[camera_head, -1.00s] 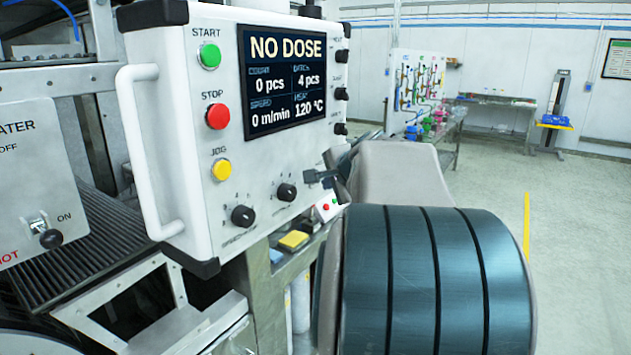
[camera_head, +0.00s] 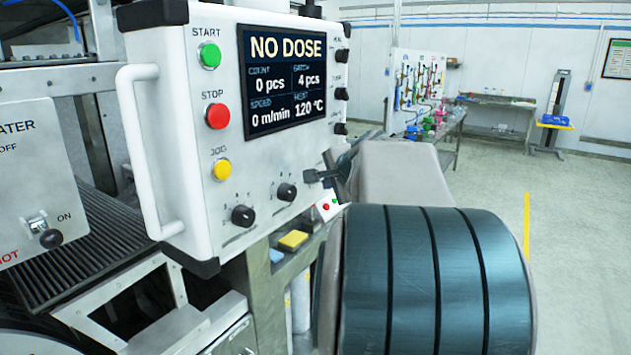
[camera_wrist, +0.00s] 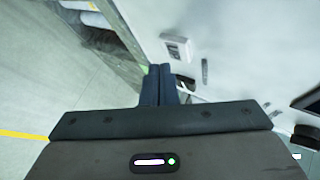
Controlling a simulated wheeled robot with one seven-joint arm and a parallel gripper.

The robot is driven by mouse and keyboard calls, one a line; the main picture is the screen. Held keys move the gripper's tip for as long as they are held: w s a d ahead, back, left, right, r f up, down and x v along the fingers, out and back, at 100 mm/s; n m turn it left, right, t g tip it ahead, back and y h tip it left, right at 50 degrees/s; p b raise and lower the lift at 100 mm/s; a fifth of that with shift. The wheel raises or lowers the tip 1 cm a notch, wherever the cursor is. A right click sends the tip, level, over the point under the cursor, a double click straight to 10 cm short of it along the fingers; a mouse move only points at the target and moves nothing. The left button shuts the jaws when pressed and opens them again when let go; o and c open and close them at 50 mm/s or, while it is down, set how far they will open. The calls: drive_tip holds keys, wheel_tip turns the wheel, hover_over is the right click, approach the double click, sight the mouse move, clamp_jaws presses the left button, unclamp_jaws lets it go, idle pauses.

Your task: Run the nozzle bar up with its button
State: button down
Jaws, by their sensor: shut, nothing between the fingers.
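In the wrist view my gripper (camera_wrist: 160,68) is shut and empty, its two dark fingers side by side. A small green spot shows just left of the fingertips; I cannot tell whether they touch it. In the head view a small white box (camera_head: 321,214) with a red button (camera_head: 327,207) sits low beside the control panel's right edge. Dark parts of my gripper appear just above it, partly hidden behind my arm.
The white control panel (camera_head: 180,130) carries START, STOP and JOG buttons, two black knobs, and a screen (camera_head: 285,80) reading NO DOSE. Its white handle (camera_head: 140,150) sticks out at left. A yellow block (camera_head: 293,240) lies below. Open floor is at right.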

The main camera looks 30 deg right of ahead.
idle(0.6)
drive_tip(key=shift+w+a, duration=0.15)
drive_tip(key=shift+w, duration=0.25)
drive_tip(key=shift+w+a, duration=0.2)
drive_tip(key=shift+w, duration=0.2)
idle(0.6)
drive_tip(key=shift+s, duration=0.15)
drive_tip(key=shift+s+d+b, duration=0.3)
drive_tip(key=shift+s, duration=0.3)
drive_tip(key=shift+s+d+b, duration=0.3)
drive_tip(key=shift+s+b, duration=0.1)
drive_tip(key=shift+s, duration=0.4)
drive_tip(key=shift+s+d+b, duration=0.35)
drive_tip(key=shift+s, duration=0.4)
drive_tip(key=shift+s+d+b, duration=0.3)
drive_tip(key=shift+s+b, duration=0.1)
drive_tip(key=shift+s, duration=0.4)
